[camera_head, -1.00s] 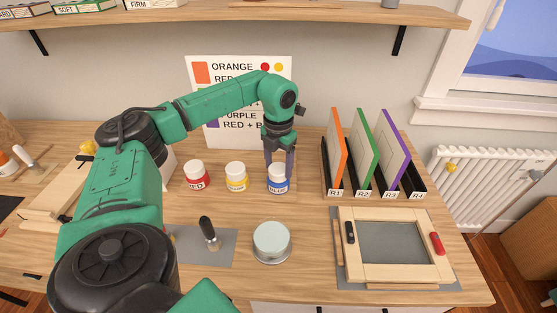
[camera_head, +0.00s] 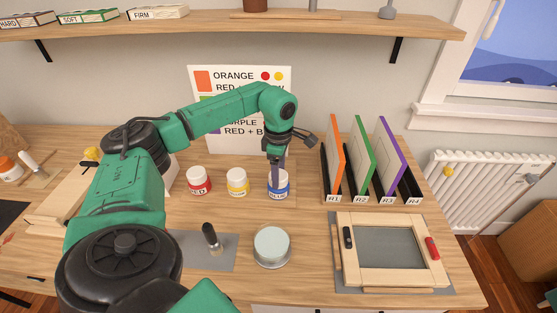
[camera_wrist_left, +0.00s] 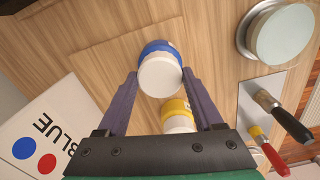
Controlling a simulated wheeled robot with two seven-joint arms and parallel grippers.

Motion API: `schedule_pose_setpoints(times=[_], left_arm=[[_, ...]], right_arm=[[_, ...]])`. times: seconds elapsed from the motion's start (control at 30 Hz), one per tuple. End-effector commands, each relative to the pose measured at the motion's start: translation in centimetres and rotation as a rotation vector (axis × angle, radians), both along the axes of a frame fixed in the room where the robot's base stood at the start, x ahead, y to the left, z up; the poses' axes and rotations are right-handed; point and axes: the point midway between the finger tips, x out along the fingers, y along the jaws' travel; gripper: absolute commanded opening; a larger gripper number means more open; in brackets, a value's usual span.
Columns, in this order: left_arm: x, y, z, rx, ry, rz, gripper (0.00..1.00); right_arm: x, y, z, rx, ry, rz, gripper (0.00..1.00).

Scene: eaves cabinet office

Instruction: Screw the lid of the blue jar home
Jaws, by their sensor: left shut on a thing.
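The blue jar (camera_head: 279,189) stands upright on the desk, at the right end of a row of jars, with a white lid. My left gripper (camera_head: 279,172) points down over it and is shut on the lid. In the left wrist view the white lid (camera_wrist_left: 160,77) sits between the two purple fingers of the left gripper (camera_wrist_left: 160,74), over the jar's blue body (camera_wrist_left: 158,47). How far the lid is threaded cannot be seen. My right gripper is not in view.
The yellow jar (camera_head: 237,183) and red jar (camera_head: 199,181) stand to the left. A panel rack (camera_head: 333,197) is at right. A round pale tin (camera_head: 271,245) and a wooden frame (camera_head: 385,217) lie in front. A colour chart (camera_head: 235,76) stands behind.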

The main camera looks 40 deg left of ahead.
Motion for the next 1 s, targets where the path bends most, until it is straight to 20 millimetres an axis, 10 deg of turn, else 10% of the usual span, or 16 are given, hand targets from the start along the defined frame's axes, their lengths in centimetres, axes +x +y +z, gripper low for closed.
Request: schedule_pose_setpoints(times=[0.43,0.73,1.0], left_arm=[[-0.02,-0.02,-0.01,0.000,0.001,-0.242,0.31],[-0.07,-0.01,-0.11,0.000,0.002,-0.848,0.31],[-0.06,-0.01,-0.13,0.000,0.002,-0.890,0.31]], right_arm=[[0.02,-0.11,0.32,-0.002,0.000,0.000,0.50],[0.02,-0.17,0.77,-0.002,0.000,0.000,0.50],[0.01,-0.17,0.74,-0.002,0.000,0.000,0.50]])
